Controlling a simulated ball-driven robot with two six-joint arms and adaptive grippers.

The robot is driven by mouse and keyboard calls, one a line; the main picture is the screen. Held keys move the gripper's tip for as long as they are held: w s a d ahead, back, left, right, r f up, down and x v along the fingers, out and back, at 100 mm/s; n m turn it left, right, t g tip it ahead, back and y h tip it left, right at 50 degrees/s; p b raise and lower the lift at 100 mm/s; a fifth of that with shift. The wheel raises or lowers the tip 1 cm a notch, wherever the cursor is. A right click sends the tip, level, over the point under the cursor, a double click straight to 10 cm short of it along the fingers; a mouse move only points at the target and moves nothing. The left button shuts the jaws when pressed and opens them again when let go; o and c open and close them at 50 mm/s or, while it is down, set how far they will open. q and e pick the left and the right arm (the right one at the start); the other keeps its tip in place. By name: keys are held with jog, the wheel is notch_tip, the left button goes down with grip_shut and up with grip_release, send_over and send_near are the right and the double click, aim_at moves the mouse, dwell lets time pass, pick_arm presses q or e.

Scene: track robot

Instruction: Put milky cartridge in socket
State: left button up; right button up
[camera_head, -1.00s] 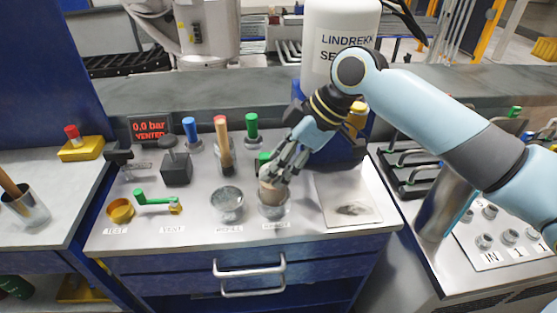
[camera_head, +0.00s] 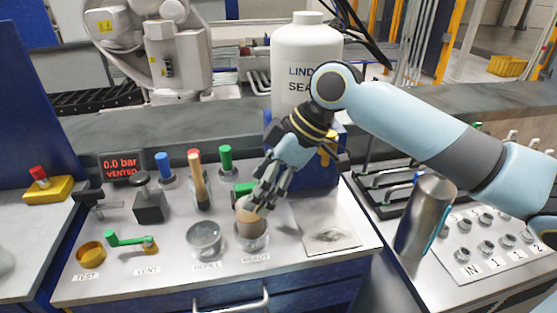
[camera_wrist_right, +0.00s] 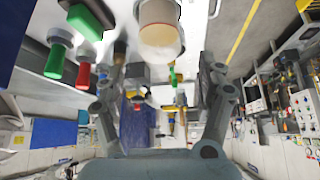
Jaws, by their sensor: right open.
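A beige, milky-looking cylinder (camera_head: 250,220) stands upright in a clear cup (camera_head: 252,243) at the front of the bench, behind a label that seems to read READY. My right gripper (camera_head: 262,198) is open, with its fingers at the top right of the cylinder. In the right wrist view the pale cylinder (camera_wrist_right: 158,28) lies just ahead of the open fingers (camera_wrist_right: 160,75), between their lines. I cannot tell whether a finger touches it. A similar clear cup (camera_head: 204,238) to the left looks empty. My left gripper is not in view.
Blue, tan and green-capped cylinders (camera_head: 226,160) stand behind the cups, with a green block (camera_head: 243,189) close to the gripper. A green handle (camera_head: 128,240) and a yellow ring (camera_head: 90,253) are at left. A light plate (camera_head: 328,236) lies right. The display (camera_head: 121,166) reads 0.0 bar, VENTED.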

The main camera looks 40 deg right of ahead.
jog(key=v, duration=0.9)
jog(key=shift+p, duration=0.3)
jog(key=shift+r, duration=0.15)
